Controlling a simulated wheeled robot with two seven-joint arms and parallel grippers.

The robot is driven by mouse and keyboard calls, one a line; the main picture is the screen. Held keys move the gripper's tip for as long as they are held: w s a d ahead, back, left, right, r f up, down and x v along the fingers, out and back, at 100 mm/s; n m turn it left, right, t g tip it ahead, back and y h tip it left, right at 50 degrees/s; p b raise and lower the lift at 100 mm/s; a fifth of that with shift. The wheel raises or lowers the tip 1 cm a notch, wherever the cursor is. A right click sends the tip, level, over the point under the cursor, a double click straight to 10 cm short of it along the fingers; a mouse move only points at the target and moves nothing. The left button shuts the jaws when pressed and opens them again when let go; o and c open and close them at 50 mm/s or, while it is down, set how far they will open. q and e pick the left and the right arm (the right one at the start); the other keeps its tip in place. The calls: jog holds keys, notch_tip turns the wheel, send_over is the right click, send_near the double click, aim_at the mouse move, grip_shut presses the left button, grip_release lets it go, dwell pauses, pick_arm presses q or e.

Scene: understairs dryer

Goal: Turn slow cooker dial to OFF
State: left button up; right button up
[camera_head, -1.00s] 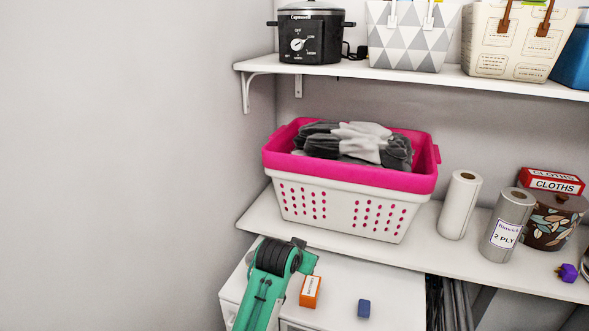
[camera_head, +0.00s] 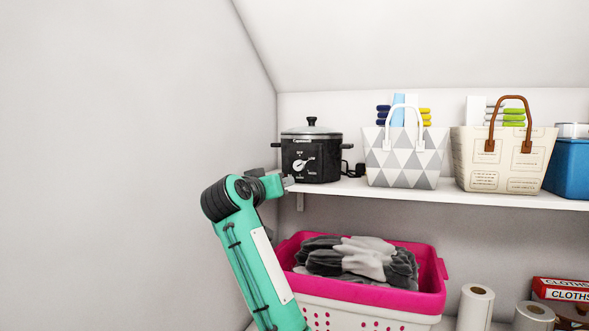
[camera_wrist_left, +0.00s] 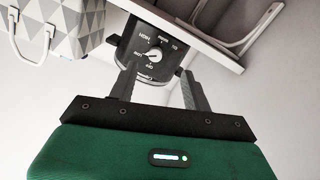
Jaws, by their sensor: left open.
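The slow cooker (camera_head: 311,157) is black with a lidded top and stands on the upper shelf near the left wall. Its round white dial (camera_head: 299,166) is on the front face, and its pointer is turned toward the LOW mark. My left gripper (camera_head: 287,182) is just in front of and below the dial. In the left wrist view, which is upside down, the dial (camera_wrist_left: 155,54) lies beyond and between the open fingers of the left gripper (camera_wrist_left: 158,69), apart from them. My right gripper is in neither view.
The upper shelf (camera_head: 455,194) also holds a grey-and-white triangle-pattern basket (camera_head: 405,158) and a cream basket (camera_head: 505,160) to the right. A pink-rimmed laundry basket (camera_head: 430,298) stands below. A plain wall (camera_head: 120,150) is close on the left.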

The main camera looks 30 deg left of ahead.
pick_arm(q)
notch_tip(320, 180, up, 3)
jog(key=p, duration=0.6)
send_near(298, 166)
jog(key=shift+t, duration=0.3)
jog(key=w, duration=0.2)
jog(key=w+a, duration=0.1)
jog(key=w, duration=0.4)
jog(key=shift+a+f, duration=0.15)
jog(key=shift+a, duration=0.1)
jog(key=shift+w, duration=0.35)
jog(key=shift+f, duration=0.1)
jog(key=c, duration=1)
